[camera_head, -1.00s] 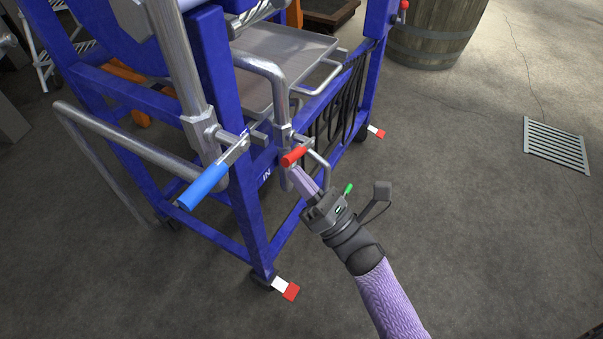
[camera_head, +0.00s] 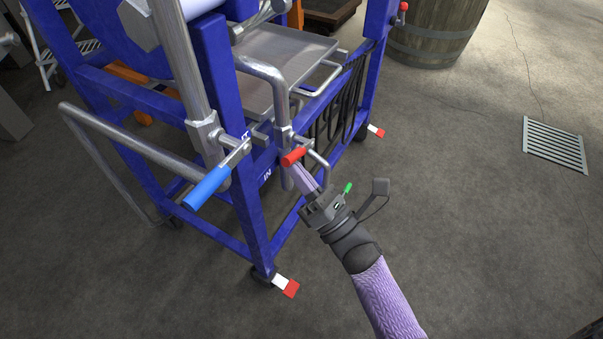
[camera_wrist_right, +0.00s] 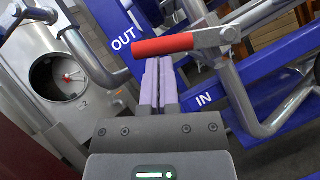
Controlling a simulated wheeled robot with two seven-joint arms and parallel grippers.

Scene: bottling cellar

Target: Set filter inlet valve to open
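The inlet valve has a red lever handle (camera_head: 294,156) on a grey pipe beside the "IN" label on the blue frame. In the right wrist view the red handle (camera_wrist_right: 163,45) lies roughly crosswise to the picture, just beyond my fingertips. My right gripper (camera_head: 302,174) points up at the red handle from below right. In the right wrist view its two lilac fingers (camera_wrist_right: 157,75) lie side by side, shut, with nothing seen between them. The tips are at or very near the handle; I cannot tell whether they touch. My left gripper is not in view.
A blue lever handle (camera_head: 206,187) sits on the thicker pipe to the left, near the "OUT" label (camera_wrist_right: 124,38). The blue wheeled frame (camera_head: 245,205) and a bent grey push bar (camera_head: 130,145) surround the valves.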

